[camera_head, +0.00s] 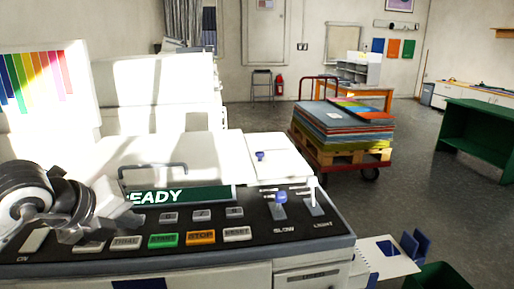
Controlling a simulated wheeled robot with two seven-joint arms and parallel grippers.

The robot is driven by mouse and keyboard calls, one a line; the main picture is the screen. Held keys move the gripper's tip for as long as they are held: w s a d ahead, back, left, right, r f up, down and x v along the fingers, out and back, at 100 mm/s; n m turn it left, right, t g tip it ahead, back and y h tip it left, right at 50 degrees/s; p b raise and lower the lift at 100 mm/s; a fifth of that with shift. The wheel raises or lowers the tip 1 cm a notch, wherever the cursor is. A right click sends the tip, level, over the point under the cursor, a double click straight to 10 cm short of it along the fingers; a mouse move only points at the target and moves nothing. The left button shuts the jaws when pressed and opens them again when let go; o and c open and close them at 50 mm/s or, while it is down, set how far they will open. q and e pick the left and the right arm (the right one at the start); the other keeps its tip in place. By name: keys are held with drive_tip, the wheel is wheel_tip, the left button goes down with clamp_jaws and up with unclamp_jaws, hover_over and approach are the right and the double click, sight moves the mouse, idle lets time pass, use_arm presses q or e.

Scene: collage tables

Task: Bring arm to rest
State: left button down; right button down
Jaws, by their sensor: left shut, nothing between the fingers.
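My left arm comes in from the left, and my left gripper (126,212) is over the left part of a machine's dark control panel (262,229). Its fingers are shut with nothing between them. The gripper covers part of the left end of a green display (205,195), where the letters "EADY" show. I cannot tell whether the fingers touch the panel. My right gripper is not in view.
The panel has a green button (163,240), an orange stop button (201,237) and blue-knobbed levers. A red cart (327,165) with stacked sheets stands behind to the right. A green bench (478,130) is at far right. Grey floor between is clear.

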use_arm(q)
drive_tip(key=s+d+f+n+g+h, duration=0.1)
drive_tip(key=s+d+h, duration=0.3)
drive_tip(key=d+h, duration=0.4)
drive_tip(key=s+d+f+h, duration=0.1)
drive_tip(key=s+d+h, duration=0.2)
drive_tip(key=d+h, duration=0.5)
drive_tip(key=a+f+n+t+y, duration=0.2)
drive_tip(key=f+n+t+y, duration=0.4)
drive_tip(key=n, duration=0.5)
drive_tip(key=a+f+n+t+y, duration=0.3)
drive_tip(key=f+n+y, duration=0.4)
drive_tip(key=n, duration=0.3)
drive_tip(key=s+d+f+n+g+y, duration=0.1)
drive_tip(key=s+f+n+g, duration=0.3)
drive_tip(key=s+f, duration=0.5)
wheel_tip(320, 180, down, 5)
drive_tip(key=shift+s+d+r+n+g+y, duration=0.15)
drive_tip(key=shift+s+n+g+y, duration=0.2)
drive_tip(key=shift+g+y, duration=0.55)
